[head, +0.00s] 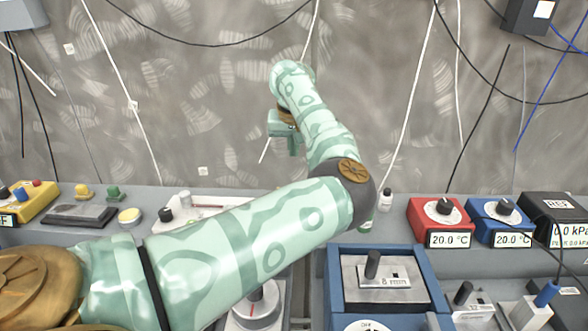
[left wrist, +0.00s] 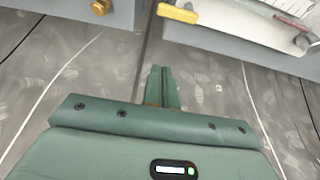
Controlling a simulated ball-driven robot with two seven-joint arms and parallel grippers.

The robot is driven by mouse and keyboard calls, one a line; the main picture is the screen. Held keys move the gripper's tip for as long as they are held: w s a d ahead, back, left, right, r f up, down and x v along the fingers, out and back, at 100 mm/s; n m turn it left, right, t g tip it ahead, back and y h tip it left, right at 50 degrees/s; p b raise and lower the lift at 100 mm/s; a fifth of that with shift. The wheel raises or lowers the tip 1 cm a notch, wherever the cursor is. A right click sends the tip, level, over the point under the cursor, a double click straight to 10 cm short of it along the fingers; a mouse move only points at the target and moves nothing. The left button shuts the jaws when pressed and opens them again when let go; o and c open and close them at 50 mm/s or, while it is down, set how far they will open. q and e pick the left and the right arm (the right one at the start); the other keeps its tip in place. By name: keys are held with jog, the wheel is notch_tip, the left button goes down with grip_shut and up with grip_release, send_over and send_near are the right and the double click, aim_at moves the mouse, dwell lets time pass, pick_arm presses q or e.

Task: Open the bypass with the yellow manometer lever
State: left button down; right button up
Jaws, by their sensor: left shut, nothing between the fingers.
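In the head view my left gripper (head: 293,150) is raised in front of the back wall, above the bench, small and partly unclear. I cannot make out the bypass or a yellow lever there. My right gripper is not in view.
My left arm hides much of the bench's left and middle. A red box (head: 425,219) and a blue box (head: 488,235) with dials stand at the right. A blue-framed tray (head: 335,290) is in front. Cables hang along the wall. A brass knob (left wrist: 98,7) shows in the wrist view.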

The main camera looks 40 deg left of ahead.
pick_arm(q)
jog(key=b+x, duration=0.2)
jog(key=x, duration=0.8)
jog(key=s+d, duration=0.1)
jog(key=s+d+p, duration=0.1)
jog(key=s, duration=0.1)
jog(key=shift+s+d+r, duration=0.15)
jog(key=shift+d, duration=0.2)
